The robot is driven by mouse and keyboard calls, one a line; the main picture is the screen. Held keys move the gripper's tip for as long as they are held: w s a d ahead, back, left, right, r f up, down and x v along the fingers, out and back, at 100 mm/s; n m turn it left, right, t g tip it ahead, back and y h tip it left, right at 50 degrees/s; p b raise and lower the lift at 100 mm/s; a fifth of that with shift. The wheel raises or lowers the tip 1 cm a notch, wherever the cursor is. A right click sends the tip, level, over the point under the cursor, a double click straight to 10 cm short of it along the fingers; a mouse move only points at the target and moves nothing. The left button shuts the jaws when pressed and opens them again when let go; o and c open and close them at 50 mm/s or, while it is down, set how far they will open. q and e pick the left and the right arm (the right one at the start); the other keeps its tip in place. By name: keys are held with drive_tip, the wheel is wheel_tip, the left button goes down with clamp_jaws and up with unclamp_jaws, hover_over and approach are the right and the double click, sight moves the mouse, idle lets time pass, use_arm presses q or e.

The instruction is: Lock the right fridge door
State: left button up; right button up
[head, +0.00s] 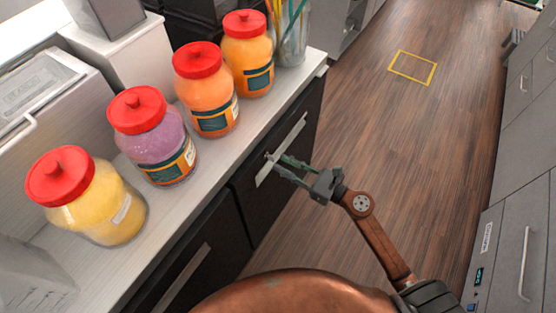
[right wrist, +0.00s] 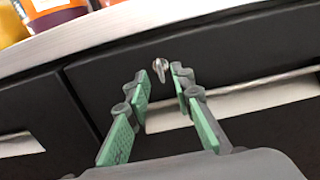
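The right fridge door (head: 259,212) is a dark panel under the counter, with a long pale handle (head: 292,140). It looks closed in the head view. In the right wrist view, the door (right wrist: 105,82) fills the middle. A small silver lock or key (right wrist: 160,66) sticks out near its top edge, above the handle (right wrist: 245,100). My right gripper (head: 275,162) is at the door front by the handle. In the right wrist view, its green-padded fingers (right wrist: 160,85) are apart, with the lock showing between and just beyond the tips. Contact cannot be told. My left gripper is not in view.
The left fridge door (head: 205,255) is beside it, also looking closed. Red-lidded jars (head: 150,135) stand along the white counter, with a glass of straws (head: 291,35) at its far end. Wooden floor (head: 370,120) is clear between this counter and grey cabinets (head: 515,150) at the right.

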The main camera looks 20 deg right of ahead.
sight(270, 158)
drive_tip(key=shift+x, duration=1.45)
drive_tip(key=shift+c, duration=0.2)
clamp_jaws()
drive_tip(key=shift+d, duration=0.1)
